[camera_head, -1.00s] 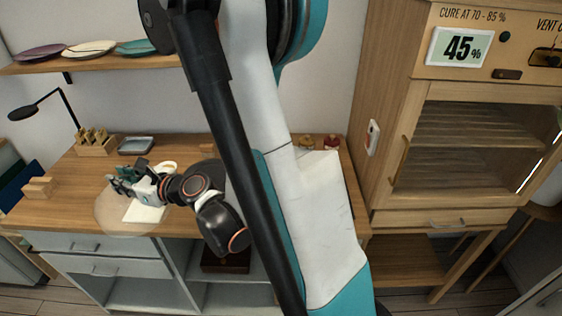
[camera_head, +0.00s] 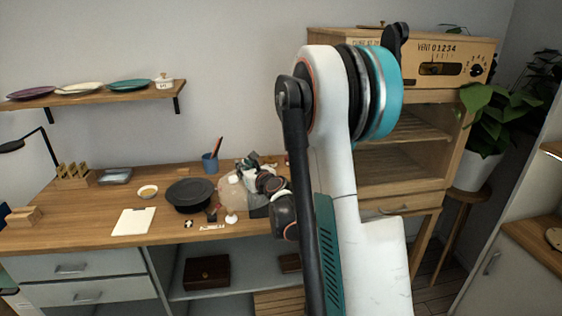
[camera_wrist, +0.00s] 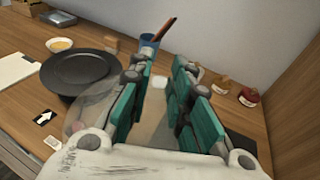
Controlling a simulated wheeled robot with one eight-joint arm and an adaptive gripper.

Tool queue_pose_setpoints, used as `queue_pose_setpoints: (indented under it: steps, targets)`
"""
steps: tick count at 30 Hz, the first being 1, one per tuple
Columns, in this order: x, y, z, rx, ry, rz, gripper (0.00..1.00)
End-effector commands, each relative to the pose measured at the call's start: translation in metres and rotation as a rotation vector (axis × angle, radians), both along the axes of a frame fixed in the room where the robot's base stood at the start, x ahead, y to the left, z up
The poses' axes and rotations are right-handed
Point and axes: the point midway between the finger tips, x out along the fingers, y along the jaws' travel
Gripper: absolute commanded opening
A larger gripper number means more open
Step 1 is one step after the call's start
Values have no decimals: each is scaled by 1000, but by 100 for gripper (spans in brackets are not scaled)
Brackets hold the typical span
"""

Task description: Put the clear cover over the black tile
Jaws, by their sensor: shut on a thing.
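My gripper (camera_head: 250,166) is over the right part of the wooden desk, right of a round black dish. The clear cover (camera_head: 234,190) is a see-through round shape at my gripper, held above the desk. In the wrist view the green fingers (camera_wrist: 165,62) are shut on it, and its faint edge (camera_wrist: 76,122) shows left of them. The exact grip point is hidden. A dark flat slab (camera_wrist: 240,145) lies right of the fingers in the wrist view, partly covered by my gripper. I cannot tell whether it is the black tile.
The black dish (camera_head: 190,193), a blue cup (camera_head: 210,163) with a red-tipped tool, a small bowl (camera_head: 148,191) and a white sheet (camera_head: 133,221) share the desk. Two small jars (camera_wrist: 249,97) stand at the back right. A wooden cabinet (camera_head: 400,170) stands right of the desk.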

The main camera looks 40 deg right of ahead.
Motion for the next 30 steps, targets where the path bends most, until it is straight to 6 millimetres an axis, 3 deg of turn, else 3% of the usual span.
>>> queue_pose_setpoints:
  steps: [1,6,12,20,30]
  targets:
    - [2,-29,-4,-2,-3,-43,0]
    - [1,-102,-6,-5,-9,-155,0]
    - [-3,-148,-6,-8,-15,-224,0]
    - [-4,-156,-10,-8,-17,-236,0]
    - [-4,-155,-35,-8,-17,-235,0]
